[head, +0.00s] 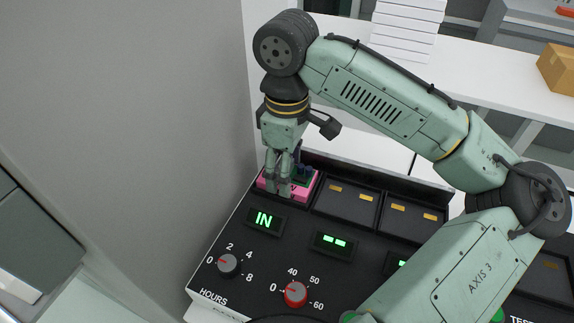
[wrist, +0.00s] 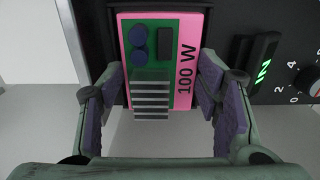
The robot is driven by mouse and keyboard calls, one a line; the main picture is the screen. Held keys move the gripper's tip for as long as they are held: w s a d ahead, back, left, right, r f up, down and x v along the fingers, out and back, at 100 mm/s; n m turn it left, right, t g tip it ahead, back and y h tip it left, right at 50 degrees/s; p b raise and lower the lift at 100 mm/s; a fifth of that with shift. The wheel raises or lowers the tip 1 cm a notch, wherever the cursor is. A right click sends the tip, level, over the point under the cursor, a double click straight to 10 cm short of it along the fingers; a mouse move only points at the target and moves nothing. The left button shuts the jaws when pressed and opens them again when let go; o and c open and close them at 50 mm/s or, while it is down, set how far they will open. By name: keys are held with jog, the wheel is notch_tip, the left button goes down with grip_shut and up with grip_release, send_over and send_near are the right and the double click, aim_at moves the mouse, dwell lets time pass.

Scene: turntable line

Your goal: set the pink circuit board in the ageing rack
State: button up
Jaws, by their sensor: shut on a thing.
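The pink circuit board (head: 304,191) sits in the leftmost bay of the black ageing rack (head: 340,268) in the head view. In the wrist view the board (wrist: 187,95) shows a green area, blue round parts, a grey finned heat sink and the label "100 W". My gripper (head: 279,184) points down over this bay. In the wrist view its purple-padded fingers (wrist: 163,88) are shut on the board from both sides. The display (head: 264,221) below this bay reads "IN" in green. The underside of the board is hidden.
Bays to the right (head: 347,202) are empty, with yellow contacts showing. A grey knob (head: 228,264) and a red knob (head: 295,293) stand on the panel's front. A grey wall (head: 150,130) is close on the left. A cardboard box (head: 558,68) stands at the back right.

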jog(key=o, duration=1.4)
notch_tip(320, 180, up, 12)
